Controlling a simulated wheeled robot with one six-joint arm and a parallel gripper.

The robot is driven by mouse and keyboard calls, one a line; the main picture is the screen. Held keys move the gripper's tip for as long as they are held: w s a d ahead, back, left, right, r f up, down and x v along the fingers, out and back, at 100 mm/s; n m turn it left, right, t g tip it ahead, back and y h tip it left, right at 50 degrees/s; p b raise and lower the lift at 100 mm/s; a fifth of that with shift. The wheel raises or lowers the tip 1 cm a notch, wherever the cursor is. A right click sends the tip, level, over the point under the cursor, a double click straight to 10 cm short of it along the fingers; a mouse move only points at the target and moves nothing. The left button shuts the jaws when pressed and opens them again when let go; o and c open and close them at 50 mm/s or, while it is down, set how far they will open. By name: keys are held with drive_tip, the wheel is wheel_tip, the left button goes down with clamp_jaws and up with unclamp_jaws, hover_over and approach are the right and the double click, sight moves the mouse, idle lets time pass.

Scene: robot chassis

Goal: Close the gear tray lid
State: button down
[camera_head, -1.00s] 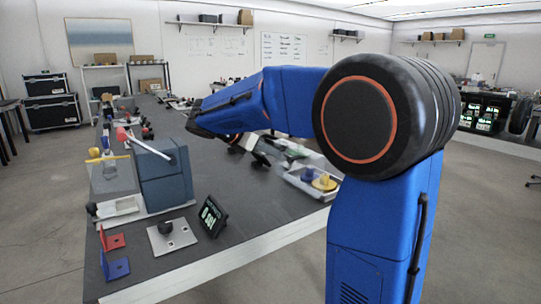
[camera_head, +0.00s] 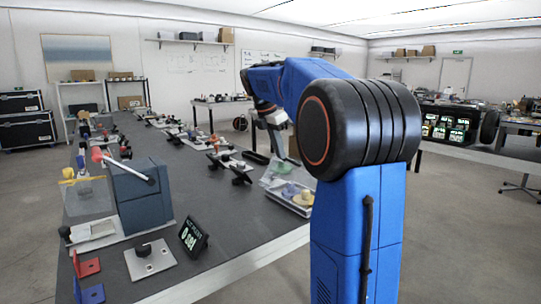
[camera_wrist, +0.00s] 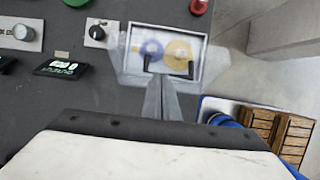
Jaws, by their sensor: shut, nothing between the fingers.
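The gear tray (camera_head: 283,203) is a shallow light tray at the right edge of the bench, partly covered by my arm. In the wrist view the tray (camera_wrist: 135,62) holds a blue gear and a yellow gear, with two dark upright pieces at its near side. A clear lid (camera_head: 270,174) seems to stand raised at its far side; its exact angle is hard to tell. My gripper (camera_wrist: 165,92) is shut and empty, its fingers pointing toward the tray's near edge. I cannot tell whether they touch it. The head view mostly hides the fingers.
A black knob (camera_wrist: 97,32) on a plate, a small display (camera_wrist: 62,68) and a gauge (camera_wrist: 22,32) sit left of the tray. A blue-grey box (camera_head: 143,195) stands on the bench's left.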

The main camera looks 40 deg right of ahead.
drive_tip(key=d+f+y, duration=0.1)
drive_tip(key=d+f, duration=0.2)
drive_tip(key=d, duration=0.5)
drive_tip(key=d+f+y, duration=0.2)
drive_tip(key=d+f, duration=0.2)
drive_tip(key=d, duration=0.4)
drive_tip(key=shift+w+f+y, duration=0.2)
drive_tip(key=shift+w+y, duration=0.1)
